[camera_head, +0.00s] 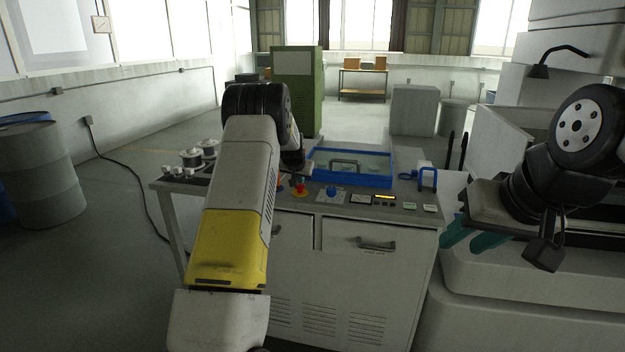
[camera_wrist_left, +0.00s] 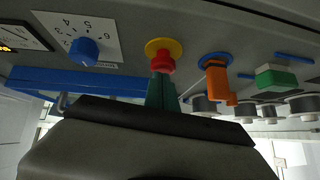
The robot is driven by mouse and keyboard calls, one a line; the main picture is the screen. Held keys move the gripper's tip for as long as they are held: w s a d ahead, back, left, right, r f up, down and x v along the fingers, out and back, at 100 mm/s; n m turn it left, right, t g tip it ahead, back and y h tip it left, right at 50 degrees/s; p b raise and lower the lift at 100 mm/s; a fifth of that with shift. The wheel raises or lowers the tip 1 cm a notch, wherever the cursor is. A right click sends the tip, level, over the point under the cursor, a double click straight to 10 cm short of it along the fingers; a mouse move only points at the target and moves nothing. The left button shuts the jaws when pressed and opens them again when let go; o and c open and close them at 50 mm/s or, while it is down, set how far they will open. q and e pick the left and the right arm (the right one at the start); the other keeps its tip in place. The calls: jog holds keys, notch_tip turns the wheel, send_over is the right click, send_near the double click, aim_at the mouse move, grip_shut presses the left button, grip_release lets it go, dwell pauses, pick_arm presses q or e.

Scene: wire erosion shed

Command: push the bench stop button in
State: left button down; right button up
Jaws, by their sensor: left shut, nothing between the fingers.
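The bench stop button is a red mushroom head on a yellow collar. It is on the front of the grey bench top in the head view (camera_head: 300,190), and at upper middle in the left wrist view (camera_wrist_left: 162,57). My left gripper (camera_wrist_left: 162,82) is shut and empty, its green fingertips lined up with the red head and overlapping its edge in the left wrist view. I cannot tell whether they touch it. In the head view my left arm hides much of this gripper. My right gripper (camera_head: 471,236) is at the right, its teal fingers apart, clear of the button.
A blue dial (camera_wrist_left: 84,50) and an orange handle (camera_wrist_left: 217,82) flank the button. A blue-framed tray (camera_head: 378,181) lies behind it. Spools (camera_head: 192,157) stand at the bench's left end. A machine fills the right; open floor lies left.

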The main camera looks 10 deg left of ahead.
aim_at(301, 186)
pick_arm(q)
notch_tip(301, 186, up, 3)
jog(key=shift+d+r, duration=0.15)
jog(key=shift+r, duration=0.05)
jog(key=v, duration=1)
jog(key=shift+r, duration=0.25)
jog(key=shift+w, duration=0.1)
jog(key=s+d+r+h, duration=0.1)
jog(key=s+d+r, duration=0.15)
jog(key=s, duration=0.45)
jog(key=s+d+r, duration=0.1)
jog(key=s+r, duration=0.3)
jog(key=s, duration=0.3)
jog(key=s+d+r+h, duration=0.1)
jog(key=s+d+r, duration=0.1)
jog(key=s+r, duration=0.35)
jog(key=s+d+f+g, duration=0.1)
jog(key=s+d+f, duration=0.1)
jog(key=s, duration=1.1)
jog(key=s+d+f+g+h, duration=0.1)
jog(key=s+d+f, duration=0.2)
jog(key=s, duration=1.1)
jog(key=shift+s, duration=0.25)
